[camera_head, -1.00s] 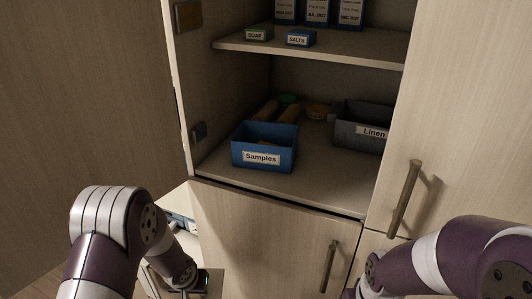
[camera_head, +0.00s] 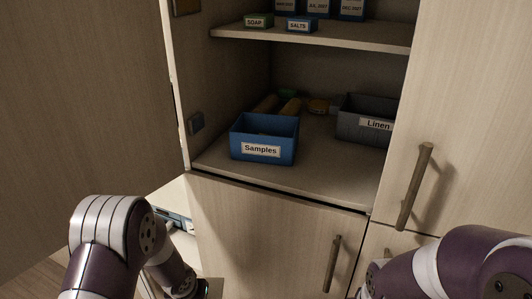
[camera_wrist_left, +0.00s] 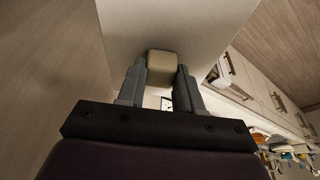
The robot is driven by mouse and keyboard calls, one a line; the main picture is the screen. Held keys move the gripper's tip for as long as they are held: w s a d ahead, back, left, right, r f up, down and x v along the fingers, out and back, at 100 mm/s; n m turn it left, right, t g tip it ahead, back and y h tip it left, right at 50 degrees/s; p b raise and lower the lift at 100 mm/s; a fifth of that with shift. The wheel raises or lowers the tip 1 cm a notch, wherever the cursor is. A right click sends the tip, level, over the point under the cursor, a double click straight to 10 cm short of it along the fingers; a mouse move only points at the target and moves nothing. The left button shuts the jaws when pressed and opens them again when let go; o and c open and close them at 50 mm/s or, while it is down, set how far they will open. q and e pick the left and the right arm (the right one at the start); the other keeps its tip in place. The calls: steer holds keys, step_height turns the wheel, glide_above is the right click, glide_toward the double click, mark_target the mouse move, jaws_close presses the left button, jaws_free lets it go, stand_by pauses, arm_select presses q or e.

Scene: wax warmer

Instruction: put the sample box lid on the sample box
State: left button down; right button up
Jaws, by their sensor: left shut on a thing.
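The sample box (camera_head: 263,140) is a blue open-topped box with a white "Samples" label. My left gripper (camera_wrist_left: 160,70) is shut on a small cream block-like piece (camera_wrist_left: 160,60) in the left wrist view. A broad pale surface lies behind that piece; I cannot tell whether this is the lid. The left gripper is out of the head view, below the shelf. My right gripper is not in view; only the right arm shows.
A grey "Linen" box (camera_head: 366,121) stands right of the sample box, with yellow items behind. An upper shelf (camera_head: 315,38) holds small boxes above. An open door (camera_head: 80,100) is at the left. A bar handle (camera_head: 413,187) projects at the right. The shelf front is clear.

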arm_select(q)
step_height(320, 180, down, 16)
steer(key=f+b, duration=0.1)
steer(key=b, duration=1.2)
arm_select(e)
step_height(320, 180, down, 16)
arm_select(q)
step_height(320, 180, up, 23)
steer(key=p, duration=2.2)
steer(key=shift+s+r, duration=0.1)
steer(key=shift+f, duration=0.3)
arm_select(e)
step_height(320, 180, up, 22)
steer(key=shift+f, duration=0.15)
